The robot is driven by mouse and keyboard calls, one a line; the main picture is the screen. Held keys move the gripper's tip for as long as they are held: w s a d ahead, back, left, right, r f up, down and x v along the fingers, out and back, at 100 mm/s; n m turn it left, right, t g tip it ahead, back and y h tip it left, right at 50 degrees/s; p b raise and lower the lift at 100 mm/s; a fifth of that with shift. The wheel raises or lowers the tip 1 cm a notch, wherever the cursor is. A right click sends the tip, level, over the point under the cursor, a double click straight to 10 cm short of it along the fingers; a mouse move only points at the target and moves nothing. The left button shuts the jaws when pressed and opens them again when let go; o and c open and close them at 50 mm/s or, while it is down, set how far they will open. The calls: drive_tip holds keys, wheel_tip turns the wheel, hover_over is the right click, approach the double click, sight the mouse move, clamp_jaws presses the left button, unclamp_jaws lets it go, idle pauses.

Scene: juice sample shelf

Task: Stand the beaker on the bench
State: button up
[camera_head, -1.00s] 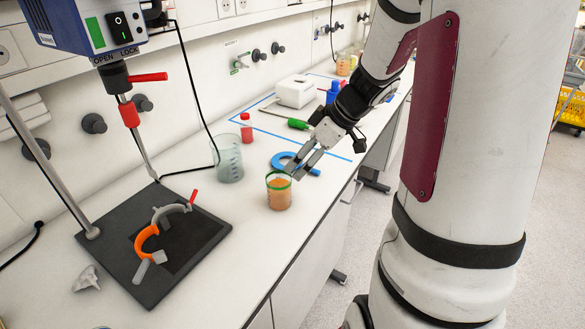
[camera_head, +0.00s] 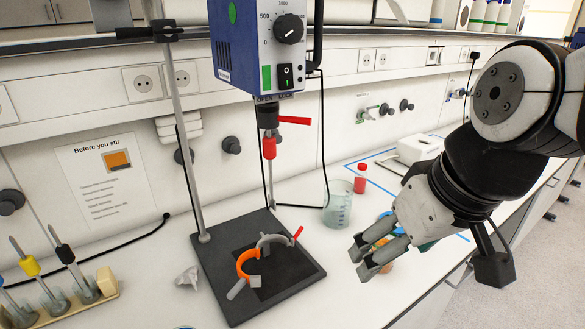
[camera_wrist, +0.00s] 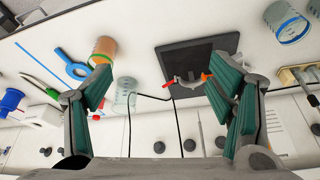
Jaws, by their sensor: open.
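A larger clear beaker (camera_head: 338,207) with graduations stands upright farther back, also in the wrist view (camera_wrist: 124,97). Another clear beaker with a blue rim (camera_wrist: 288,22) shows at the wrist view's top right. My gripper (camera_head: 364,259) is open above the bench, with nothing between its fingers in the wrist view (camera_wrist: 158,82).
The stirrer stand's dark base (camera_head: 208,262), with an orange clamp ring (camera_head: 243,264), is left of my gripper. A red-capped bottle (camera_head: 360,180) stands behind. A rack (camera_head: 58,308) holds tools at lower left. The bench front (camera_head: 340,300) is bare.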

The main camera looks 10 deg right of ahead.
drive_tip(key=shift+s+a+r+m+t+h, duration=0.1)
drive_tip(key=shift+s+r+m+t+h, duration=0.1)
drive_tip(key=shift+s+m, duration=0.35)
drive_tip(key=shift+s+r+m+t+h, duration=0.15)
drive_tip(key=shift+s+m+h, duration=0.1)
drive_tip(key=shift+s, duration=0.55)
